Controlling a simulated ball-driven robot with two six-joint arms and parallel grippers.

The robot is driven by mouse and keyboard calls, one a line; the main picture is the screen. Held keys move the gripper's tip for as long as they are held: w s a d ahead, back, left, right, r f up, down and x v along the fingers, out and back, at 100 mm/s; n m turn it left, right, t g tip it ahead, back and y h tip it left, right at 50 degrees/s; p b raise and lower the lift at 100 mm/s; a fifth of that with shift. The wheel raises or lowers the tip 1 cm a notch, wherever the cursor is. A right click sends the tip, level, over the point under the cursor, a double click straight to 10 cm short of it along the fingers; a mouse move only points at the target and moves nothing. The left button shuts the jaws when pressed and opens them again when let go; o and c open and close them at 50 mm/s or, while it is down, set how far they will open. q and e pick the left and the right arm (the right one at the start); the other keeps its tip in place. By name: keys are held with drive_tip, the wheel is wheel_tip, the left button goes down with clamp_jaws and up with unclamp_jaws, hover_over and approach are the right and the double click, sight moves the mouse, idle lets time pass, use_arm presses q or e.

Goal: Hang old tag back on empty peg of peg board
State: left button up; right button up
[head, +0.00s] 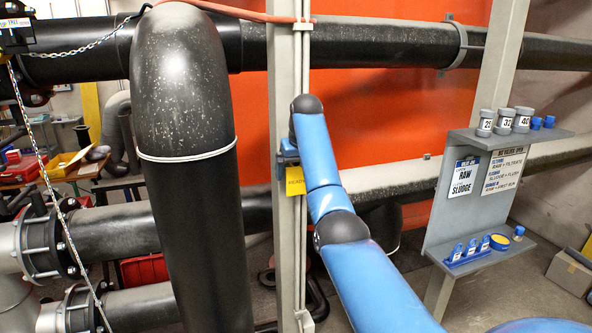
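My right arm comes in from the lower right and bends down at its far end. A yellow tag (295,181) with dark letters, "READ...", shows just below the gripper. I cannot tell whether the gripper holds it or it is on the post. The grey board (436,215) at the right bears a white and blue "RAW SLUDGE" plate (464,176) and a lettered plate (503,170). I cannot make out an empty peg. My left gripper is not in view.
The board's upper shelf (553,134) holds grey numbered pieces and blue pieces. Its lower shelf (490,262) holds a blue rack and a yellow roll (500,242). Large black pipes (180,90) fill the left, with a chain (48,185) hanging in front.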

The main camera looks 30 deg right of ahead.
drive_tip(key=shift+s+a, duration=0.1)
drive_tip(key=shift+r, duration=0.15)
drive_tip(key=shift+s+r+b, duration=0.2)
drive_tip(key=shift+r+b, duration=0.3)
drive_tip(key=shift+b, duration=0.05)
drive_tip(key=b+v, duration=0.6)
drive_tip(key=shift+s+b, duration=0.35)
drive_tip(key=shift+s, duration=0.05)
drive_tip(key=v, duration=0.3)
drive_tip(key=shift+r, duration=0.2)
drive_tip(key=shift+f, duration=0.1)
